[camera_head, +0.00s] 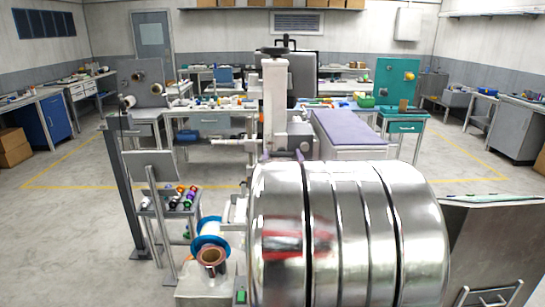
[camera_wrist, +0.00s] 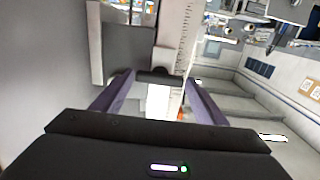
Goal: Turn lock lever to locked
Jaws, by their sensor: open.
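In the wrist view, the two purple fingers of my gripper (camera_wrist: 158,78) stand apart. A short dark bar with a rounded end (camera_wrist: 157,75), probably the lock lever, shows between the fingertips; I cannot tell whether they touch it. A white upright column (camera_wrist: 183,35) with scale marks rises just beyond. In the head view, the white column (camera_head: 274,105) stands in the middle with a black top. Purple finger parts show low by its foot, above shiny rounded metal that hides much of my gripper. The lever's lock position cannot be read.
A blue-flanged spool (camera_head: 210,228) and a copper-coloured spool (camera_head: 212,256) sit at lower left of the column. A grey tilted panel (camera_head: 152,164) and a cart with small coloured spools (camera_head: 180,198) stand farther left. A purple-topped bench (camera_head: 345,128) stands behind right. Open floor lies farther left.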

